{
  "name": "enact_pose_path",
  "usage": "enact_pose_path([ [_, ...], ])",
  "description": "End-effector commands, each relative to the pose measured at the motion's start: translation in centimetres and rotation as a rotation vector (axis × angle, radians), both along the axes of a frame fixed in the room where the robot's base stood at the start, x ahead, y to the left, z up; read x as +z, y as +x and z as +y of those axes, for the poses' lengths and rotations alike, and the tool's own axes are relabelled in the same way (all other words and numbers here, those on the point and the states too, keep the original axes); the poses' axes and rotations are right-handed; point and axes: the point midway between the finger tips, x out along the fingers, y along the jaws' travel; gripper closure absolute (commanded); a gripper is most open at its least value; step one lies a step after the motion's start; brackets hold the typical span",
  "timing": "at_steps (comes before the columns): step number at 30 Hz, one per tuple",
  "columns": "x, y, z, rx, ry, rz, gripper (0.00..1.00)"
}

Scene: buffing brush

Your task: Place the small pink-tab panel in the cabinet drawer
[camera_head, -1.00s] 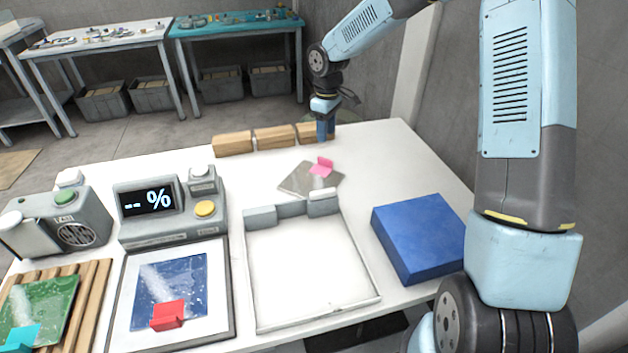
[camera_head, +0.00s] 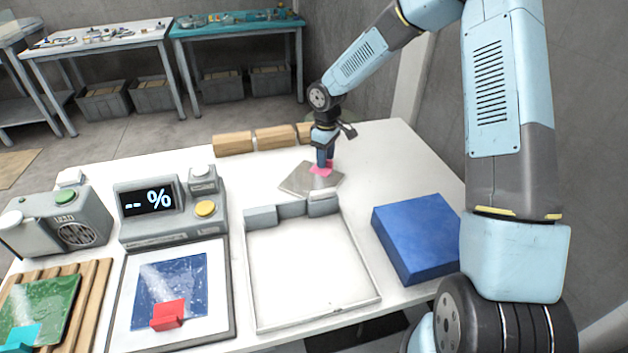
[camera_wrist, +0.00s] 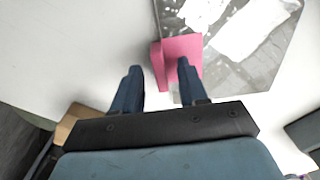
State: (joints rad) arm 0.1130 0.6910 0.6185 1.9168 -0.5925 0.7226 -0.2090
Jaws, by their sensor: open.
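The small grey panel (camera_head: 296,180) with whitish smears and a pink tab (camera_head: 319,171) lies on the white table, behind the shallow white tray. My gripper (camera_head: 325,163) points down at the tab. In the wrist view my gripper (camera_wrist: 158,72) is open, with its two blue fingers apart. There the pink tab (camera_wrist: 179,48) stands at the fingertips, its upright part between them, and the right finger overlaps its base. The panel (camera_wrist: 262,62) extends to the upper right. I cannot tell whether a finger touches the tab. No cabinet drawer is clearly recognisable.
The white tray (camera_head: 378,297) with grey blocks at its back edge is in the middle. A blue block (camera_head: 418,235) stands to its right. Wooden blocks (camera_head: 233,144) line the table's back. Left are a display device (camera_head: 150,230), a blue panel with red tab (camera_head: 185,275) and a green panel (camera_head: 45,300).

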Motion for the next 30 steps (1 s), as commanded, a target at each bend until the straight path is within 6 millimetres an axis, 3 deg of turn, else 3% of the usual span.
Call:
enact_pose_path([
  [4,0.05,0.01,-0.03,0.0,0.0,0.0,0.59],
  [17,0.07,0.02,-0.05,-0.001,0.0,0.0,1.0],
  [30,0.22,0.02,-0.06,-0.001,0.0,-0.001,1.0],
])
